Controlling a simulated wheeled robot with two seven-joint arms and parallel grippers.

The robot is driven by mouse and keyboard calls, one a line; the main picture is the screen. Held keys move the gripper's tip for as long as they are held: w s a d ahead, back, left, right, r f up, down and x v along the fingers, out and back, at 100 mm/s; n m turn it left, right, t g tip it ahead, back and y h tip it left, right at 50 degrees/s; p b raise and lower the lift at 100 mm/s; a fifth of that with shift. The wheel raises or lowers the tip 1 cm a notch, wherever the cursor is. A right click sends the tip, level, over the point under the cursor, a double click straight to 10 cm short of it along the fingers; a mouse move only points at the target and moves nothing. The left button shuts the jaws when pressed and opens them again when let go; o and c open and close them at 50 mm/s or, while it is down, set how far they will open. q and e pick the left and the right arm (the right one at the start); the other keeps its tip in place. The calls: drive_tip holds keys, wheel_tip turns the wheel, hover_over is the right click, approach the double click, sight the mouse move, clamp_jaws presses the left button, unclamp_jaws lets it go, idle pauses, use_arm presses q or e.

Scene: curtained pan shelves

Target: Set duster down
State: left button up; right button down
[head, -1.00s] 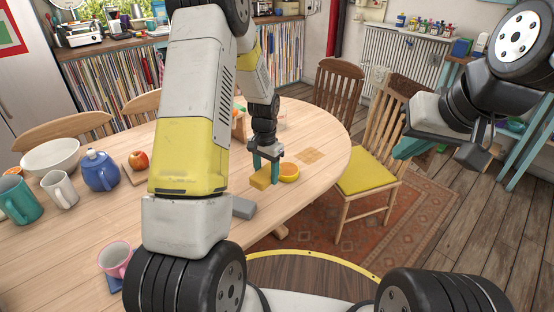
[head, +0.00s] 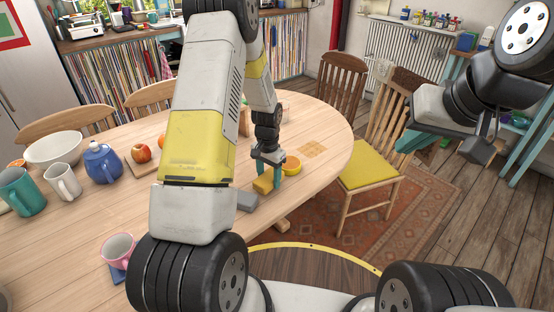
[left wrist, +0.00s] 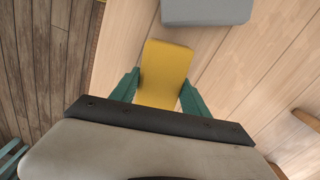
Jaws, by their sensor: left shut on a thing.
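The duster looks like a yellow block (head: 262,186). It is between the teal fingers of my left gripper (head: 269,181), low at the near right part of the wooden table (head: 205,262). In the left wrist view the duster (left wrist: 165,72) sticks out between the two fingers, which are shut on it. I cannot tell for sure whether its underside touches the table. My right gripper (head: 413,143) hangs at the right, away from the table; its teal fingers are partly hidden and its opening is unclear.
A grey block (head: 247,201) lies just beside the duster; it also shows in the left wrist view (left wrist: 206,10). A pink mug (head: 118,249) stands at the near left. A chair with yellow seat (head: 369,170) is at right.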

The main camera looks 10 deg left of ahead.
use_arm(q)
drive_tip(key=shift+f, duration=0.15)
drive_tip(key=shift+f, duration=0.6)
drive_tip(key=shift+f, duration=0.3)
idle(0.4)
drive_tip(key=o, duration=1.3)
drive_tip(key=shift+r, duration=0.1)
wheel_tip(320, 180, up, 8)
drive_tip(key=shift+f, duration=0.2)
